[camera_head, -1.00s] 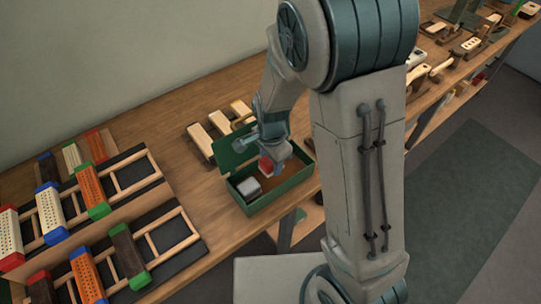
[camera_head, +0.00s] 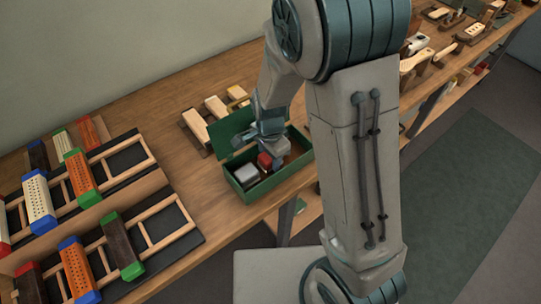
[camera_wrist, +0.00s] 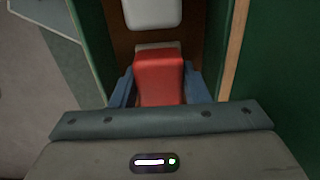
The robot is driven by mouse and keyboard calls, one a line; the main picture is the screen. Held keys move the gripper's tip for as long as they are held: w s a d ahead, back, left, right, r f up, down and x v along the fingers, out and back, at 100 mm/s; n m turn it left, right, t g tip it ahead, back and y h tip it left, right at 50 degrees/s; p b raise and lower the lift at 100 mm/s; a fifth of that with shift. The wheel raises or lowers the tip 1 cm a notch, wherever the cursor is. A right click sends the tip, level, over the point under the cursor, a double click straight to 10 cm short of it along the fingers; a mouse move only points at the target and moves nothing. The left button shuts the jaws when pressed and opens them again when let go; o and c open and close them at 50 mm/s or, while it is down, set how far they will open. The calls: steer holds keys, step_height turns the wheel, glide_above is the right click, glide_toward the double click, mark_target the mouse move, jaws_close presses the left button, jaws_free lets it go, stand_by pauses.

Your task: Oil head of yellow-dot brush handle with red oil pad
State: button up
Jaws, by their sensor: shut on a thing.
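The red oil pad (camera_wrist: 160,78) is between the two blue fingers of my gripper (camera_wrist: 160,90) in the wrist view, and my gripper is shut on it. In the head view the red pad (camera_head: 265,161) shows inside the open green box (camera_head: 284,182), with my gripper (camera_head: 269,150) above it. I cannot tell whether the pad touches the box floor. Three pale brush handles lie on the bench behind the box: a left one (camera_head: 196,127), a middle one (camera_head: 216,106) and a right one (camera_head: 237,93). Their dot marks are too small to tell.
A grey-white block (camera_head: 245,174) stands in the box beside the red pad; it also shows in the wrist view (camera_wrist: 150,12). The box's green lid (camera_head: 232,130) stands open at the back. Racks of coloured brush blocks (camera_head: 80,172) fill the bench's left side.

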steer(key=shift+f+b, duration=0.4)
steer(key=shift+f, duration=0.15)
stand_by(1.5)
step_height(320, 180, up, 7)
steer(key=p, duration=0.6)
steer(key=shift+r, duration=0.1)
stand_by(0.8)
